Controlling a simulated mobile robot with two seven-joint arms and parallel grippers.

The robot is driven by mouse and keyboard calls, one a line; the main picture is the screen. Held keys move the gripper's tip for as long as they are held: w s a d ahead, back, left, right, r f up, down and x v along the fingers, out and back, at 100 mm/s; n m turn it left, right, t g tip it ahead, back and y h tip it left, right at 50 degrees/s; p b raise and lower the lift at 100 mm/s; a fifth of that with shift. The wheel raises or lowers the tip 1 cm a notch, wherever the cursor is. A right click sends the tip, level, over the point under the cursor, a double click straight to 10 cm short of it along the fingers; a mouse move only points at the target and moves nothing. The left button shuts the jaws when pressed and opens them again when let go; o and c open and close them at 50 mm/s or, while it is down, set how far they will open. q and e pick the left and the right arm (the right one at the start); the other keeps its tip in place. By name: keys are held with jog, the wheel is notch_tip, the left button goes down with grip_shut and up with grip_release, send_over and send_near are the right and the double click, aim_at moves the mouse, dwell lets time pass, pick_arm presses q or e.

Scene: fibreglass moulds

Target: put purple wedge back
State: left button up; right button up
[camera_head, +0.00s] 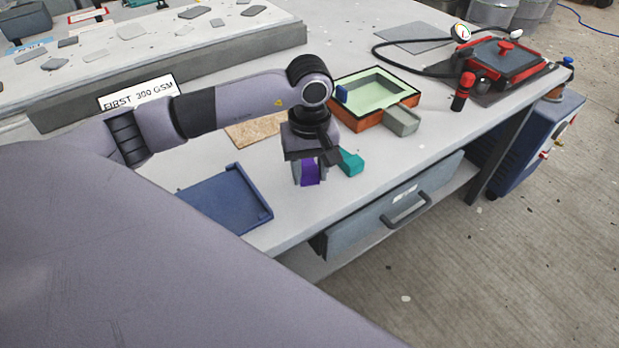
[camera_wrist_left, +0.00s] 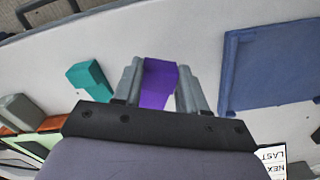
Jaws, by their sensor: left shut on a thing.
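The purple wedge (camera_head: 310,174) is between the fingers of my left gripper (camera_head: 309,178), just above or on the grey-white bench; I cannot tell whether it touches the top. The left wrist view shows the purple wedge (camera_wrist_left: 158,84) with a finger on each side, and my left gripper (camera_wrist_left: 160,95) is shut on it. A blue tray (camera_head: 226,200) lies to the left, empty, and shows at the right of the left wrist view (camera_wrist_left: 270,65). A teal block (camera_head: 350,162) stands to the right of the gripper. My right gripper is not in view.
A brown board (camera_head: 254,131) lies behind. A drawer handle (camera_head: 406,209) sticks out below the bench edge.

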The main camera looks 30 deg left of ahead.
pick_arm(q)
notch_tip(320, 180, down, 3)
jog(key=shift+f, duration=0.15)
jog(key=shift+f, duration=0.2)
jog(key=o, duration=1.1)
jog(key=shift+r, duration=0.1)
jog(key=shift+r, duration=0.25)
notch_tip(320, 180, up, 12)
jog(key=shift+f+b, duration=0.1)
jog(key=shift+b, duration=0.5)
